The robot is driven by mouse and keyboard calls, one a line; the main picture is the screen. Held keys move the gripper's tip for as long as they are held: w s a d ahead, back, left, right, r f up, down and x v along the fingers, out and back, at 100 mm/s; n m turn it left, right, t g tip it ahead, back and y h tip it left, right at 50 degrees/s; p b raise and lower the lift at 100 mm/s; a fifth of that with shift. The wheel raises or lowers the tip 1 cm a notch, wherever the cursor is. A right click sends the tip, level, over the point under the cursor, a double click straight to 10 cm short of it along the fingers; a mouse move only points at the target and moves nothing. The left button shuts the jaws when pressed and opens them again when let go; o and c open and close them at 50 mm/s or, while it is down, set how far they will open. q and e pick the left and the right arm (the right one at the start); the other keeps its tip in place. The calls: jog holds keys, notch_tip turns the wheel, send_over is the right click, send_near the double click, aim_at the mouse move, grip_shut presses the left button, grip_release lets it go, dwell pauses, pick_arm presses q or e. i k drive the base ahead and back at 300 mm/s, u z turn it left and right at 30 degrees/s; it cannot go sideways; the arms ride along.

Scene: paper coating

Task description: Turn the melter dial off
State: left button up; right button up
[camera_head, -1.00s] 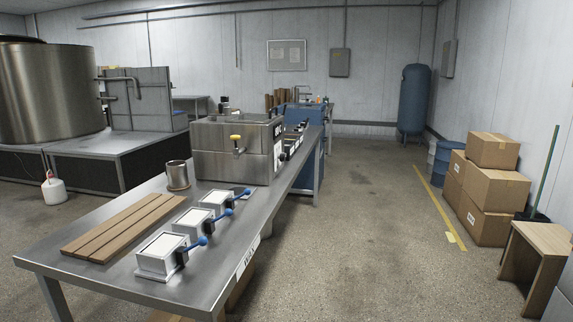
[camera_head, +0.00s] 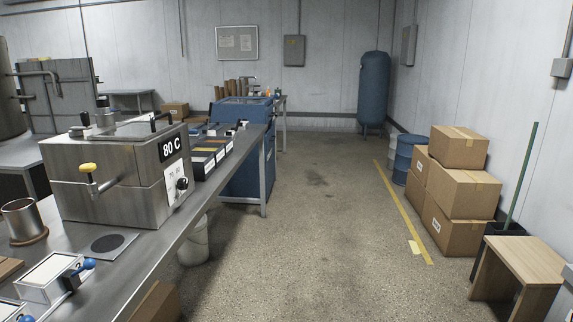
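The melter (camera_head: 115,175) is a steel box on the steel table at the left, with a yellow-knobbed tap (camera_head: 88,168) on its front. Its right side carries an "80 C" display (camera_head: 169,146) and a white panel with a black dial (camera_head: 182,184). The dial is too small to read its setting. Neither of my grippers is in view.
The steel table (camera_head: 165,262) runs along the left, with a metal cup (camera_head: 22,220) and a blue-handled mold (camera_head: 50,277). A white bucket (camera_head: 194,242) stands under it. Cardboard boxes (camera_head: 462,192) and a wooden stool (camera_head: 520,262) are at right. The middle floor is clear.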

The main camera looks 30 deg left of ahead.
aim_at(183, 184)
jog(key=u, duration=0.25)
jog(key=i, duration=1.65)
jog(key=u, duration=0.9)
